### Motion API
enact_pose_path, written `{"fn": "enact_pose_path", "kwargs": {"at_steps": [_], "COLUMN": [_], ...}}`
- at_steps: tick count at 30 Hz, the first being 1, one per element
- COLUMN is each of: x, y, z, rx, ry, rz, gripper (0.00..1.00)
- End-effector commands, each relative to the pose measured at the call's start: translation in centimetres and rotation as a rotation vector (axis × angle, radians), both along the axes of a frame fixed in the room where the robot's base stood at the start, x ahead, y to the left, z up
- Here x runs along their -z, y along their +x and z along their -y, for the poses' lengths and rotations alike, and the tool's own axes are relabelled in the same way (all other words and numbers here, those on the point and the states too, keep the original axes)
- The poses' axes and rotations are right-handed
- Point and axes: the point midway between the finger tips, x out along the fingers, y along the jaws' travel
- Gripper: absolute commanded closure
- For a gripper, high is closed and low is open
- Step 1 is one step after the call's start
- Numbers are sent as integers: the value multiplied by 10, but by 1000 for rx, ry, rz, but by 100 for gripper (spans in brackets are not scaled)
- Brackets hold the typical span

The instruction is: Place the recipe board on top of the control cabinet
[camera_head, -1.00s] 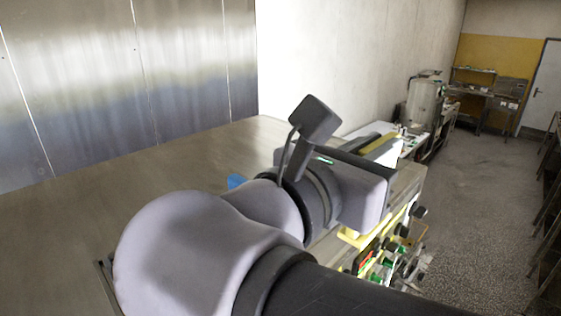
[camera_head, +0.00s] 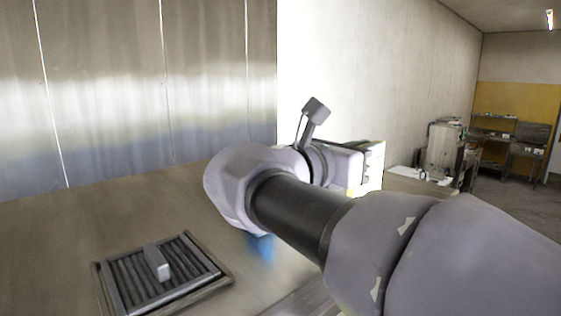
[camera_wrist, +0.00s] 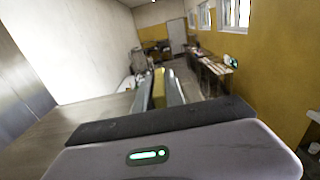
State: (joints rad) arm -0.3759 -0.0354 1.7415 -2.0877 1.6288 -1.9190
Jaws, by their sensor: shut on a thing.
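My gripper (camera_wrist: 159,80) shows in the wrist view with its two grey fingers closed around a narrow yellow thing (camera_wrist: 158,92). This looks like the recipe board seen edge-on; its face is not visible. In the head view my gripper (camera_head: 372,168) is held out over the far right part of a broad brownish metal top (camera_head: 100,220), partly hidden behind my arm. I cannot tell whether the held thing touches anything. I cannot tell for certain which surface is the control cabinet; the broad top may be it.
A dark slatted grille (camera_head: 200,268) with a small grey block (camera_head: 157,262) on it is at the near left. A blurred blue thing (camera_head: 262,247) is below my arm. A shiny metal wall (camera_head: 110,90) stands behind. Benches (camera_head: 510,135) and a grey machine (camera_head: 443,148) are farther right.

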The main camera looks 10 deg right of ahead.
Motion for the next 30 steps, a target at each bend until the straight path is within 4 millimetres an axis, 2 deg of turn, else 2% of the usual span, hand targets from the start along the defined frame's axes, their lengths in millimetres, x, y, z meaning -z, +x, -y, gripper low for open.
{"fn": "enact_pose_path", "kwargs": {"at_steps": [7, 8, 11, 22, 26, 30], "x": [1, 2, 1, -4, -2, -2], "y": [0, 0, 0, -1, -14, -34], "z": [0, 0, 0, -2, -23, -54], "rx": [0, 1, 1, 0, -4, -6], "ry": [1, 1, 1, 1, 1, 1], "rz": [-3, -3, -2, -2, -1, -1], "gripper": [100, 84, 64, 64, 64, 64]}}
